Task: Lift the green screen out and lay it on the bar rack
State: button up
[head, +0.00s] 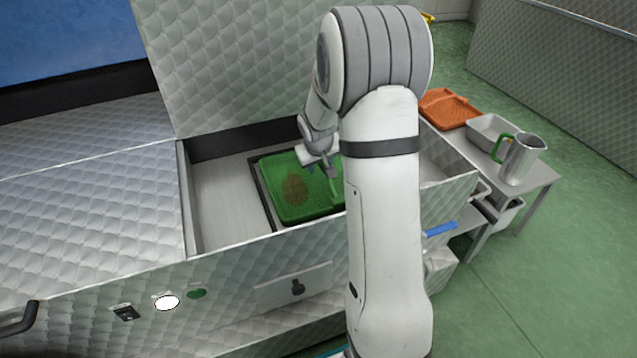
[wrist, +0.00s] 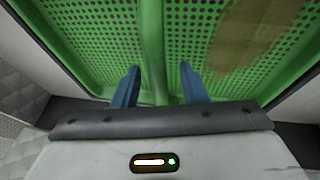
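The green screen (head: 290,207) is a perforated tray-like panel with a brown patch. It sits in a dark frame inside the open metal compartment in the head view, partly hidden by my arm. It fills much of the wrist view (wrist: 90,45), where a raised green handle bar (wrist: 153,45) crosses its middle. My gripper (head: 323,168) is over the screen. Its two blue fingers (wrist: 160,85) stand open on either side of the handle bar, with gaps on both sides. I cannot make out the bar rack; my arm hides part of the scene.
The compartment's metal walls (head: 225,205) surround the screen, with a raised quilted lid (head: 225,70) behind. At right, a side table (head: 540,178) bears an orange tray (head: 447,108), a metal pan (head: 485,133) and a metal jug (head: 521,160). Green floor is clear at far right.

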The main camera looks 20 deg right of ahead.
jog(key=shift+r, duration=0.1)
jog(key=shift+c, duration=0.3)
grip_shut()
